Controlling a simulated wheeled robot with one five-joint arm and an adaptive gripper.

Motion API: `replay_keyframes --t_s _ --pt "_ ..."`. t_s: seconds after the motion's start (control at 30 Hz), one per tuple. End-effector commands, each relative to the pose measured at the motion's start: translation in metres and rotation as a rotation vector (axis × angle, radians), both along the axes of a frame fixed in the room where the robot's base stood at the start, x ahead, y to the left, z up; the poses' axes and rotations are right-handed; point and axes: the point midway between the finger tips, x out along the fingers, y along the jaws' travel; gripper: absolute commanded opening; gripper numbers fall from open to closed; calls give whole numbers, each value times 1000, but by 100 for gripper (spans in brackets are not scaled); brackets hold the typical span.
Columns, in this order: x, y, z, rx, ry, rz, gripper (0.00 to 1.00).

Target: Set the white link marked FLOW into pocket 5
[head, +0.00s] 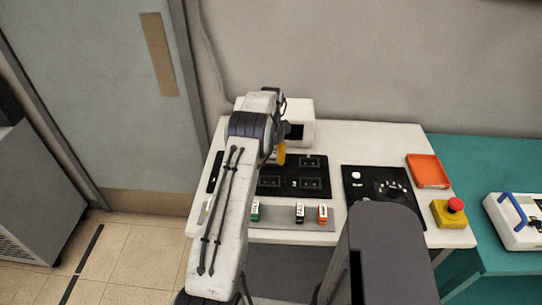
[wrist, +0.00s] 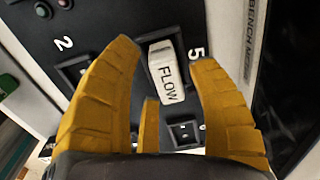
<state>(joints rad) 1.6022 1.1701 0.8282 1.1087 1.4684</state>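The white link marked FLOW (wrist: 168,78) stands upright at a dark pocket frame beside the printed 5 (wrist: 196,53) in the wrist view. Its lower end is hidden, so I cannot tell how deep it sits. My gripper (wrist: 166,55) is open, with yellow fingers on both sides of the link and visible gaps to it. A third finger shows below. In the head view only a bit of yellow finger (head: 281,154) shows past my arm, over the black board (head: 292,171); the FLOW link is hidden there.
A pocket (wrist: 75,70) by the 2 and another pocket (wrist: 185,131) lie close to the fingers. A grey rack (head: 280,216) at the front holds green, black and orange marked links. A black control panel (head: 353,196), orange tray (head: 428,171) and red-topped stop button (head: 455,205) stand right.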

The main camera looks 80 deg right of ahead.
Motion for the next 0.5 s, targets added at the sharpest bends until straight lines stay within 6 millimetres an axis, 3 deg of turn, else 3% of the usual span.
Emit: replay_keyframes --t_s 0.27,0.5 --pt "0 0 2 0 0 0 54" --pt "0 -1 22 -5 1 0 54"
